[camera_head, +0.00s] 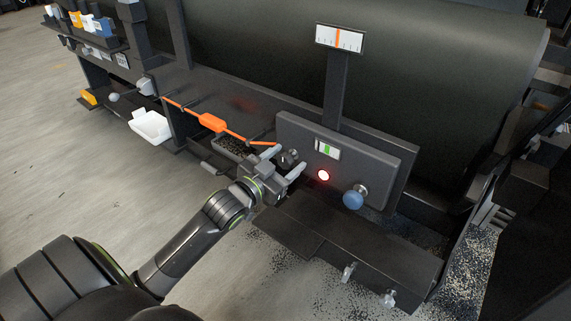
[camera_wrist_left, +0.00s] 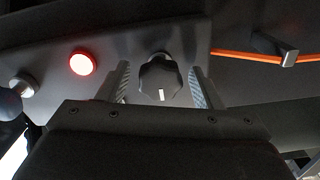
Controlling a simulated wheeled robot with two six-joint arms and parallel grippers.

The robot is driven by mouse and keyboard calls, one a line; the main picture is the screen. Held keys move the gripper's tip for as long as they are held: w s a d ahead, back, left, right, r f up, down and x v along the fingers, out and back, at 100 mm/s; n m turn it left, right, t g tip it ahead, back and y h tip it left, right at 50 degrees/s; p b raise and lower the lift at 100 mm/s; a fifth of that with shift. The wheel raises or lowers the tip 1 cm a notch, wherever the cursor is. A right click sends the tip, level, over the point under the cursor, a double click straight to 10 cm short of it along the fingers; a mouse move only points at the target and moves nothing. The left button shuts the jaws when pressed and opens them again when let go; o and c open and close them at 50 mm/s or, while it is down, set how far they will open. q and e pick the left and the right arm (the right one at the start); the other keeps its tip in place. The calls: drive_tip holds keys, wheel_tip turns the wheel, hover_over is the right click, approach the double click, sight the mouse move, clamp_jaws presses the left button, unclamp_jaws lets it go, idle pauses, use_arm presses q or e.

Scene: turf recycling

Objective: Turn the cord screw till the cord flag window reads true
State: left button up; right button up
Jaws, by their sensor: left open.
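The cord screw (camera_wrist_left: 160,78) is a dark lobed knob with a white mark, which points down in the left wrist view. It also shows on the grey panel (camera_head: 375,160) in the head view (camera_head: 289,157), partly hidden by my gripper. My left gripper (camera_head: 283,164) is open at the knob. In the left wrist view its fingers (camera_wrist_left: 160,86) stand on either side of the knob with gaps showing. A small white window (camera_head: 327,149) on the panel shows a green bar; its exact reading is too small to tell. An orange cord (camera_head: 238,134) runs to the panel's left end. My right gripper is not in view.
A lit red lamp (camera_head: 323,175) and a blue ball knob (camera_head: 353,199) sit right of the screw. An upright gauge (camera_head: 339,38) with an orange mark stands above. A dark ledge (camera_head: 350,235) juts out below the panel. A white tray (camera_head: 150,126) is at the left.

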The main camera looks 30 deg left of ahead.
use_arm(q)
drive_tip(key=shift+w, duration=0.2)
drive_tip(key=c, duration=1)
drive_tip(key=shift+m+p, duration=0.3)
drive_tip(key=shift+m, duration=0.1)
drive_tip(key=shift+r+m+p, duration=0.1)
drive_tip(key=shift+m+p, duration=0.25)
drive_tip(key=shift+m, duration=0.35)
drive_tip(key=m, duration=0.2)
drive_tip(key=shift+m+p, duration=0.3)
drive_tip(key=shift+p, duration=0.1)
drive_tip(key=m, duration=0.5)
drive_tip(key=shift+d+f, duration=0.1)
drive_tip(key=shift+f, duration=0.1)
